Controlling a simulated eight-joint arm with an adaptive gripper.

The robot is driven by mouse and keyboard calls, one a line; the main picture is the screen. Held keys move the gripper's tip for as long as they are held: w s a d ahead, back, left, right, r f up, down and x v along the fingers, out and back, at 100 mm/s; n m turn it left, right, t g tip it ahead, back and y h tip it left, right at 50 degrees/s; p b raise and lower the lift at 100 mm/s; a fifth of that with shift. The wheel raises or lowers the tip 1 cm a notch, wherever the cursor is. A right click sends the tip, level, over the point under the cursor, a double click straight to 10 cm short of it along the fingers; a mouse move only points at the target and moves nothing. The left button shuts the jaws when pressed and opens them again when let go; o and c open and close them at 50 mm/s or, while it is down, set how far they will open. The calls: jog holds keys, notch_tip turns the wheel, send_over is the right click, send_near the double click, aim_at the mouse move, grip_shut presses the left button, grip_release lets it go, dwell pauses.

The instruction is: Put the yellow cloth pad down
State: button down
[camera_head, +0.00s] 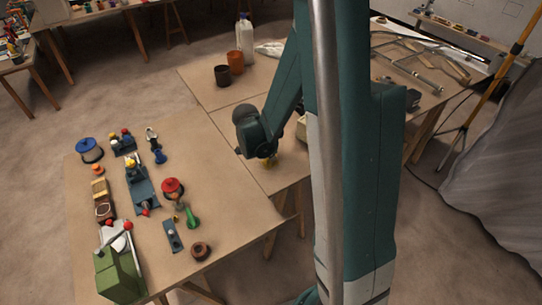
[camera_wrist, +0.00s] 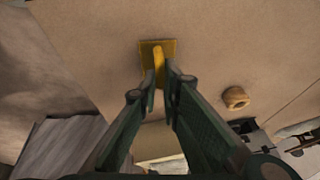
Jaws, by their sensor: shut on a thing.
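The yellow cloth pad (camera_wrist: 152,46) shows in the wrist view as a flat yellow square with a raised yellow grip. My gripper (camera_wrist: 160,80) is shut on the raised grip, one finger on each side. In the head view only a small bit of yellow (camera_head: 268,163) shows below my gripper, near the front edge of the back worktable (camera_head: 225,118). The arm hides much of the pad there. I cannot tell whether the pad touches the tabletop or hangs just above it.
In the wrist view a tan ring-shaped piece (camera_wrist: 236,97) lies right of the pad. The nearer table at left (camera_head: 120,205) holds several tools and a green box (camera_head: 119,276). Two cups, one orange (camera_head: 236,62) and one dark (camera_head: 222,75), and a pale jug (camera_head: 245,40) stand behind.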

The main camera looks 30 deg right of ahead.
jog(key=shift+f, duration=0.15)
jog(key=c, duration=2.6)
grip_release()
jog(key=shift+o, duration=0.2)
jog(key=shift+r, duration=0.25)
jog(key=p+v, duration=0.2)
jog(key=v, duration=1)
jog(key=shift+f, duration=0.1)
jog(key=shift+s, duration=0.1)
